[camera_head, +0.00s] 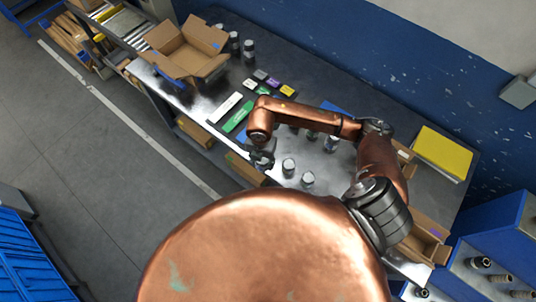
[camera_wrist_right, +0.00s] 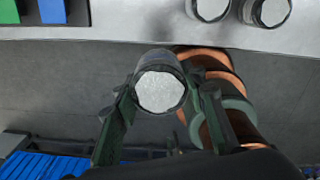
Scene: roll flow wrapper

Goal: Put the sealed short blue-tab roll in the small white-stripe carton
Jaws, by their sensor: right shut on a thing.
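My right gripper (camera_head: 262,160) is at the front edge of the dark table, and its arm reaches in from the right. In the right wrist view my right gripper (camera_wrist_right: 160,105) is shut on a dark roll (camera_wrist_right: 160,88) with a pale grey round end facing the camera. The floor shows behind this roll, beyond the table edge. No blue tab can be made out on the held roll. I cannot tell which carton has the white stripe. My left gripper is not in view.
Two grey-topped rolls (camera_head: 289,167) (camera_head: 307,179) stand near my right gripper. A large open carton (camera_head: 185,52) stands at the left end of the table (camera_head: 330,100). A white bar (camera_head: 225,107) and a green bar (camera_head: 238,115) lie nearby. A yellow block (camera_head: 443,152) is at right.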

